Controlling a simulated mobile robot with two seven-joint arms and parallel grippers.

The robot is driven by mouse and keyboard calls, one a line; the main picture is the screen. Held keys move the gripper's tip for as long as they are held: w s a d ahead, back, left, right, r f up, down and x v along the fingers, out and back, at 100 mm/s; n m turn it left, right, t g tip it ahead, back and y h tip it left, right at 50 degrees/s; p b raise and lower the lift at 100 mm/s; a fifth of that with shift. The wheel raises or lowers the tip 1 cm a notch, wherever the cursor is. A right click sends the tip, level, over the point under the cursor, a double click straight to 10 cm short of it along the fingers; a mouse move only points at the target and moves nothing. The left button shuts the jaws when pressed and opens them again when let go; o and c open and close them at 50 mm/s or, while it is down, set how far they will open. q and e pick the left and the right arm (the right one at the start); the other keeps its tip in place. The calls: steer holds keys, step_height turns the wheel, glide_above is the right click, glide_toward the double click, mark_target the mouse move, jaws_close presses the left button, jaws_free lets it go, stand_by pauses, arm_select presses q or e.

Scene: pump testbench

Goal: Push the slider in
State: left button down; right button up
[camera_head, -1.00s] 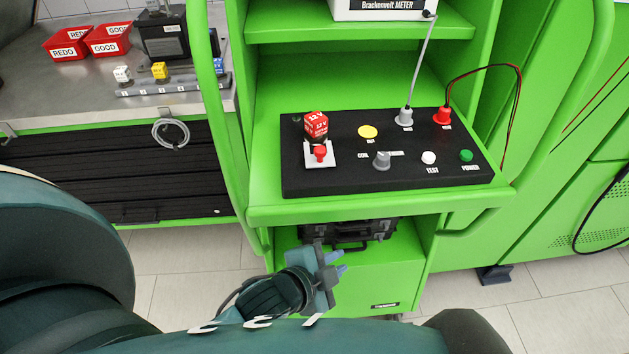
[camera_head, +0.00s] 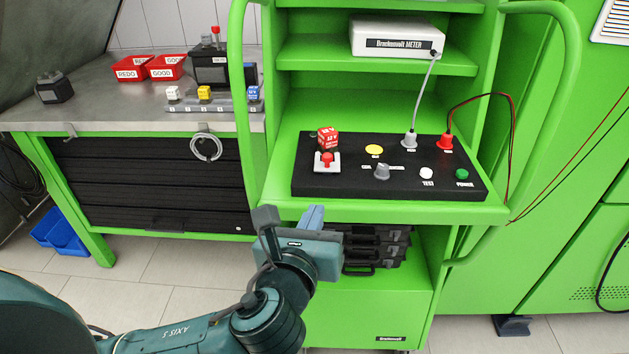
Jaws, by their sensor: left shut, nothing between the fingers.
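The slider (camera_head: 327,158) has a red knob on a white plate at the left end of the black test panel (camera_head: 400,187). A red 12 V cube (camera_head: 327,138) sits just behind the knob. My left gripper (camera_head: 313,212) is below and in front of the panel's left front edge, apart from the slider. Its light blue fingers are shut and empty, and they point up toward the shelf. My right gripper is not in view.
The green shelf (camera_head: 400,211) juts out under the panel. The panel also carries a yellow button (camera_head: 374,149), a grey dial (camera_head: 382,172) and grey and red plugs with cables. A workbench (camera_head: 70,117) stands at the left. The floor in front is free.

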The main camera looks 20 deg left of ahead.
arm_select(q)
steer(key=shift+s+a+r+m+y, duration=0.4)
steer(key=shift+r+m+y, duration=0.1)
steer(key=shift+r, duration=0.15)
steer(key=shift+w, duration=0.1)
glide_toward(326, 160)
steer(key=x, duration=0.6)
steer(key=shift+w+f, duration=0.1)
steer(key=shift+w, duration=0.3)
